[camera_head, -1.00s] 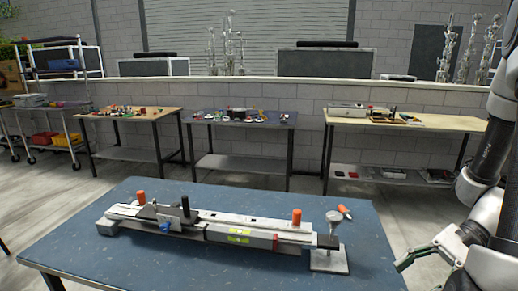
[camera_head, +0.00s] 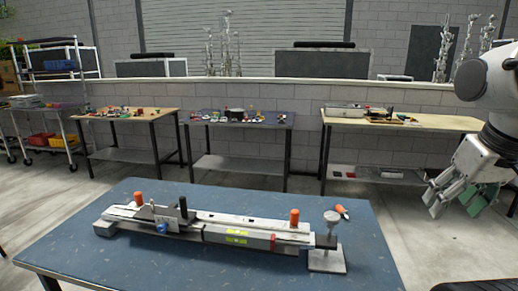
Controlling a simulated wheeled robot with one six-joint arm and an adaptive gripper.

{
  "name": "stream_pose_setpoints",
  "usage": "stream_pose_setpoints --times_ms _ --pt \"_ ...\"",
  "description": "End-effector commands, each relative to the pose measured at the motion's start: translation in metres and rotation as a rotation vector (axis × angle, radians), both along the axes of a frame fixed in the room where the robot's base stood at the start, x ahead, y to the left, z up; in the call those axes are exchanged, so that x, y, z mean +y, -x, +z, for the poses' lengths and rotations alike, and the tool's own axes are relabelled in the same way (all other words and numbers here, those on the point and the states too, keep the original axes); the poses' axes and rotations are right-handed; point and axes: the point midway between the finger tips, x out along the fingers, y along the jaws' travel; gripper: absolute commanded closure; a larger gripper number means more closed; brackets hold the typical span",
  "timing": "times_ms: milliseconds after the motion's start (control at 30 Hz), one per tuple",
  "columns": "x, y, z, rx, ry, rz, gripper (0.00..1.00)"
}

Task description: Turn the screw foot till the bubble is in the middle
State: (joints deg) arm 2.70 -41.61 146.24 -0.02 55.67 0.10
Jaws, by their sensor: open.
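A long grey and white rail device (camera_head: 210,222) lies across the blue table. A yellow-green level vial (camera_head: 236,240) sits on its front side; the bubble is too small to place. At the device's right end a screw foot (camera_head: 330,222) with a round grey knob stands upright on a pale square block (camera_head: 327,261). My gripper (camera_head: 455,207) is open and empty, off the table's right edge, well to the right of the screw foot and apart from it.
The blue table (camera_head: 140,267) has bare surface in front of the device. A small orange-handled item (camera_head: 342,211) lies behind the screw foot. Orange knobs (camera_head: 295,217) stand up from the device. Workbenches (camera_head: 240,120) with small items line the back wall.

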Motion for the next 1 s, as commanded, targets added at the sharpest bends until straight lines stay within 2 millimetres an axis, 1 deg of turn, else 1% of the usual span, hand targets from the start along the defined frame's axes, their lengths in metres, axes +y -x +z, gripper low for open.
stream_pose_setpoints --times_ms 67,167,1000 --pt "0.0061 0.0000 0.0064 -0.032 0.000 0.029 0.39" --pt "0.0098 -0.0011 0.0068 -0.034 0.000 0.047 0.39" --pt "0.0097 -0.0013 0.0063 -0.031 -0.001 0.046 0.39"
